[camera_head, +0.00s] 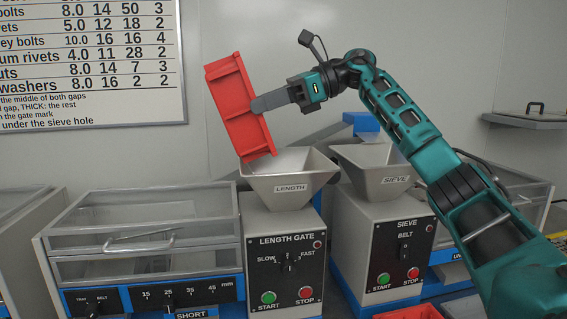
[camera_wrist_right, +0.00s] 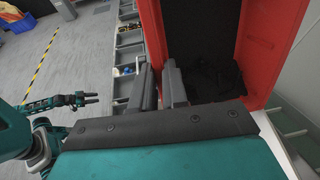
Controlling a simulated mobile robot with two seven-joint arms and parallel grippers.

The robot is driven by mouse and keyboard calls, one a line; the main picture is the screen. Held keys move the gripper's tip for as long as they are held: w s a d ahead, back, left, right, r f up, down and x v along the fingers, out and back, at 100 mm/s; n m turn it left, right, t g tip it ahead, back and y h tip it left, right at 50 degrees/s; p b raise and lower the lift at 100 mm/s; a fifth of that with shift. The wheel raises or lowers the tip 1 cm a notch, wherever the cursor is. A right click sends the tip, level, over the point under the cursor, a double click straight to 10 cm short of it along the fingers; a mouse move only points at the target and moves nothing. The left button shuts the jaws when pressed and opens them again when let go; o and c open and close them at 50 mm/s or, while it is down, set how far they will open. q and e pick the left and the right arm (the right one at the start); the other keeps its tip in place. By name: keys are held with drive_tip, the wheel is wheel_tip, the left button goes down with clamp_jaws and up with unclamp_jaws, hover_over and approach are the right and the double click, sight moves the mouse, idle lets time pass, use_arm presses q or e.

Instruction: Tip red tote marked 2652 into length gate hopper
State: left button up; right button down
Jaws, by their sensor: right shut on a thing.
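The red tote (camera_head: 228,106) is held in the air, tilted steeply, with its lower end just above the grey LENGTH hopper (camera_head: 291,186). No number is readable on it. My right gripper (camera_head: 262,103) is shut on the tote's wall. In the right wrist view the tote (camera_wrist_right: 149,35) shows its dark inside with a heap of black pieces (camera_wrist_right: 215,78) in it. I cannot tell whether any pieces are falling. The hopper sits on the LENGTH GATE machine (camera_head: 286,262). My left gripper (camera_wrist_right: 88,98) shows small in the right wrist view, fingers apart and empty.
The SIEVE hopper (camera_head: 375,172) and its machine stand close on the right, below my right arm. A clear-lidded case (camera_head: 140,235) stands left of the length gate. Another red tote (camera_head: 408,313) shows at the bottom edge. A wall chart (camera_head: 95,60) hangs behind.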

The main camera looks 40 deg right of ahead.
drive_tip(key=shift+s+d+b, duration=0.1)
drive_tip(key=shift+d+b, duration=0.1)
drive_tip(key=shift+b, duration=0.1)
use_arm(q)
drive_tip(key=shift+w+d+f, duration=0.15)
drive_tip(key=shift+w+f, duration=0.05)
drive_tip(key=shift+f, duration=0.05)
use_arm(e)
drive_tip(key=shift+s+d+y, duration=0.15)
drive_tip(key=shift+d+y, duration=0.2)
drive_tip(key=shift+y, duration=0.05)
use_arm(q)
drive_tip(key=shift+b, duration=0.3)
drive_tip(key=shift+w+d+f+h+b, duration=0.2)
drive_tip(key=shift+d+f+h+b, duration=0.15)
drive_tip(key=shift+b, duration=0.5)
use_arm(e)
drive_tip(key=shift+s+d+r+t+y, duration=0.1)
drive_tip(key=shift+s+d+t+y, duration=0.2)
drive_tip(key=shift+d, duration=0.2)
drive_tip(key=shift+s+d+t+y, duration=0.2)
drive_tip(key=shift+s+d+y, duration=0.1)
drive_tip(key=shift+d, duration=0.2)
use_arm(q)
drive_tip(key=shift+w+d+b, duration=0.1)
drive_tip(key=shift+d+b, duration=0.15)
drive_tip(key=shift+b, duration=0.15)
use_arm(e)
drive_tip(key=shift+s+d, duration=0.1)
drive_tip(key=shift+d, duration=0.1)
